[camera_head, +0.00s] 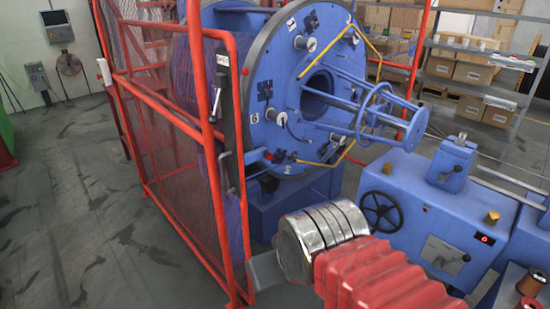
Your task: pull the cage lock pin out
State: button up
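My arm comes in from the bottom right, with a red ribbed sleeve and a banded silver wrist. My gripper (265,271) shows as a grey flat part left of the wrist, low beside the red cage post; its finger gap cannot be made out. A grey bent rod (225,157), which may be the cage lock pin, sits on the cage's edge above and left of my gripper, well apart from it. A black handle (219,102) is higher on the same edge, under a small label (222,61). The red mesh cage (205,130) stands in front of the blue strander disc (285,95).
A blue spindle frame (365,105) juts right from the disc. A blue machine cabinet (430,215) with a black handwheel (382,211) stands at right, close to my arm. Shelves with boxes (470,72) are behind. Floor left of the cage is clear.

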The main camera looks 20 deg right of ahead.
aim_at(269, 156)
jog(key=u, duration=0.05)
jog(key=i, duration=1)
jog(key=z, duration=0.05)
